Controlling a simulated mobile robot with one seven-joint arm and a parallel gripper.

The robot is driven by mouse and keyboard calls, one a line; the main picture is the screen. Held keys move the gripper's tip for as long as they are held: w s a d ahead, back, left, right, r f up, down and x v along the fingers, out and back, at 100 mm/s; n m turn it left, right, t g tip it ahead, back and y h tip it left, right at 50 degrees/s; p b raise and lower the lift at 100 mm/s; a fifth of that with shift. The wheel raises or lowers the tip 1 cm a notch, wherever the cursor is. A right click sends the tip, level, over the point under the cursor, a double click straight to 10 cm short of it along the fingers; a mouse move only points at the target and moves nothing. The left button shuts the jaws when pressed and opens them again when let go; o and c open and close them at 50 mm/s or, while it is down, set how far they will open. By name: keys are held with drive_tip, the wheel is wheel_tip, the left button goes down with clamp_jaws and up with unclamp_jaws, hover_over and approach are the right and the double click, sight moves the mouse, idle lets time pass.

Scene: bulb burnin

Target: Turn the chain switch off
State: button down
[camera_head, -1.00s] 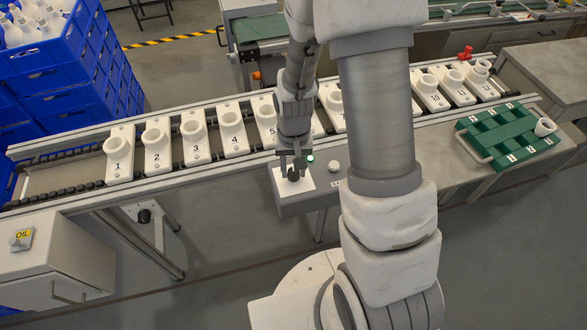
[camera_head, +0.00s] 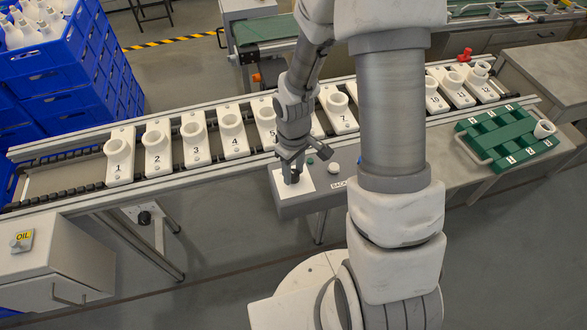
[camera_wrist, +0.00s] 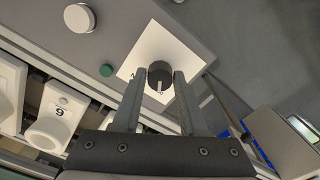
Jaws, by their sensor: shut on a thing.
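The chain switch is a dark round knob (camera_wrist: 160,74) with a pale pointer mark, set on a white plate (camera_wrist: 150,50) on a grey control box. In the wrist view my gripper (camera_wrist: 157,82) has a finger on each side of the knob and is shut on it. In the head view my gripper (camera_head: 293,172) comes down over the white plate (camera_head: 306,182) and mostly hides the knob. A dark green, unlit lamp (camera_wrist: 106,70) sits beside the plate.
A white round button (camera_head: 333,169) is on the same box, right of the plate. Behind runs the conveyor with numbered white bulb holders (camera_head: 231,133). A green tray (camera_head: 508,139) lies at right. Blue crates (camera_head: 60,75) stand at left.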

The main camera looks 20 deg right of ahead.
sight(294, 173)
drive_tip(key=shift+n, duration=0.3)
drive_tip(key=shift+c, duration=2.2)
unclamp_jaws()
wheel_tip(294, 173, up, 18)
drive_tip(key=p, duration=0.3)
drive_tip(key=shift+f+p, duration=0.25)
drive_tip(key=shift+p, duration=0.1)
